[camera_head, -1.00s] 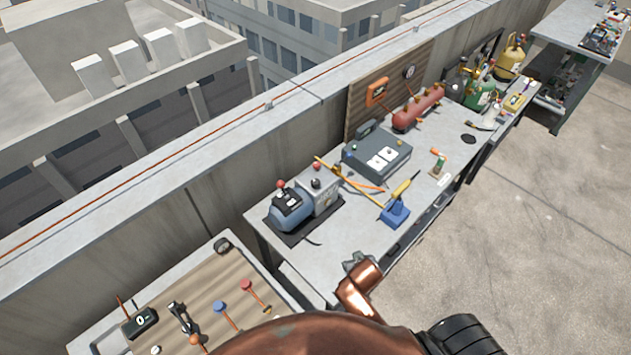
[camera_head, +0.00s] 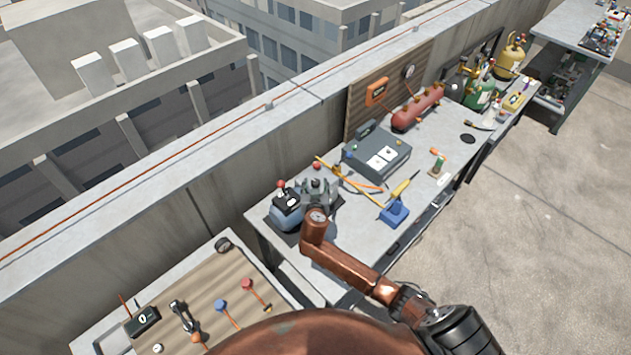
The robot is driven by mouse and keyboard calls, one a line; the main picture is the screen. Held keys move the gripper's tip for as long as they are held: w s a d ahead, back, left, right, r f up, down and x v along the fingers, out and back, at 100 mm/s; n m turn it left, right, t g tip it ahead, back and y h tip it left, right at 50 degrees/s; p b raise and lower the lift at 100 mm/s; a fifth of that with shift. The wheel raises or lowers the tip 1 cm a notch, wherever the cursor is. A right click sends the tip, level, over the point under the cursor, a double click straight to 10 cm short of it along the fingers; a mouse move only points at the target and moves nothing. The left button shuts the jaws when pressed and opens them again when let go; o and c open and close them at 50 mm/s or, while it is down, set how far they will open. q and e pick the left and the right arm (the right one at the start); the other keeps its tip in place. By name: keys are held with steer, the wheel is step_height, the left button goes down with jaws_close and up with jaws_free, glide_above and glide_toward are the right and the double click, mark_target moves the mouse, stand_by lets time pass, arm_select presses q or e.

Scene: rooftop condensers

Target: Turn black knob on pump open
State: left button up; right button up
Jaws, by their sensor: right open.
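The pump (camera_head: 285,217), with a blue body, a dark base and a red cap, stands on the near end of the grey workbench (camera_head: 348,232). My right gripper (camera_head: 318,186) is open at the pump's grey right part, where the black knob sits. Its dark fingers and wrist cover most of that part. I cannot tell the knob apart from the fingers, or whether they touch it. My left gripper is not in view.
A blue tool holder (camera_head: 394,213), a grey case (camera_head: 377,155) and a red tank (camera_head: 419,107) stand farther along the bench. A wooden-topped table (camera_head: 200,290) is at lower left.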

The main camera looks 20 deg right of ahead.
steer(key=shift+x, duration=1.2)
steer(key=shift+c, duration=0.7)
jaws_close()
